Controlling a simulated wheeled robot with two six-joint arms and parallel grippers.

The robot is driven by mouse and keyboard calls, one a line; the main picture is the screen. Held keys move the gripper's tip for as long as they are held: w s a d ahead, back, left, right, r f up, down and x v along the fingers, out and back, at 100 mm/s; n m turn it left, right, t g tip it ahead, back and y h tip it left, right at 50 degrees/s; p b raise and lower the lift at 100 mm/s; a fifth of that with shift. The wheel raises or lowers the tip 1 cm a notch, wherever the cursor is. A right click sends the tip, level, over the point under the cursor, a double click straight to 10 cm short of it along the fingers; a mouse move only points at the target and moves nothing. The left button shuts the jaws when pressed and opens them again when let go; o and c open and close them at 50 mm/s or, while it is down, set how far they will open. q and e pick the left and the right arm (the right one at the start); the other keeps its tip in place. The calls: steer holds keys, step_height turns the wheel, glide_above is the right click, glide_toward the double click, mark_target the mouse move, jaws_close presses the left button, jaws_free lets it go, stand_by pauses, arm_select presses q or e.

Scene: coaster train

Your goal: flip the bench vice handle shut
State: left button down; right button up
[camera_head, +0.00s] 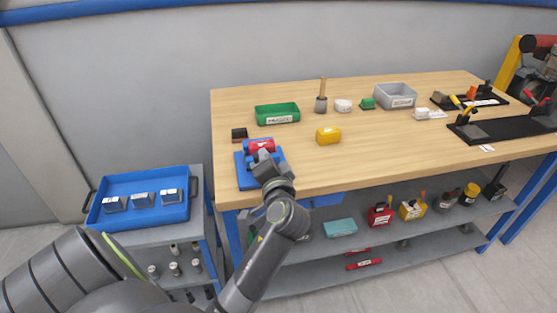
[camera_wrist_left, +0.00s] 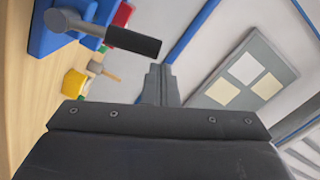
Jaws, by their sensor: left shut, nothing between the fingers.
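The blue bench vice (camera_head: 243,172) with a red part (camera_head: 258,146) sits at the left front corner of the wooden table. In the left wrist view the vice (camera_wrist_left: 50,38) is at the upper left, and its handle (camera_wrist_left: 132,41), a grey rod with a black grip, sticks out to the right. My left gripper (camera_head: 264,160) is in front of the vice in the head view and hides part of it. In the wrist view its fingers (camera_wrist_left: 160,84) are shut and empty, just below the handle grip and apart from it in the picture. My right gripper is not in view.
A green bin (camera_head: 277,113), a yellow block (camera_head: 328,136) and a grey bin (camera_head: 394,96) stand on the wooden table (camera_head: 370,160). A blue tray (camera_head: 165,216) on a low cart is at the left. The table's middle front is clear.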

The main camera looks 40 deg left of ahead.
arm_select(q)
steer(key=shift+s+a+f+n+b, duration=0.15)
steer(key=shift+s+a+f+n, duration=0.1)
steer(key=shift+s+a+n, duration=0.3)
steer(key=shift+s+a+f+n+b, duration=0.25)
steer(key=shift+s+a+n, duration=0.25)
steer(key=shift+s+n, duration=0.15)
steer(key=shift+s+a+f+n+b, duration=0.1)
steer(key=shift+s+a+f+n, duration=0.15)
steer(key=shift+s+a+n, duration=0.3)
steer(key=shift+f, duration=0.1)
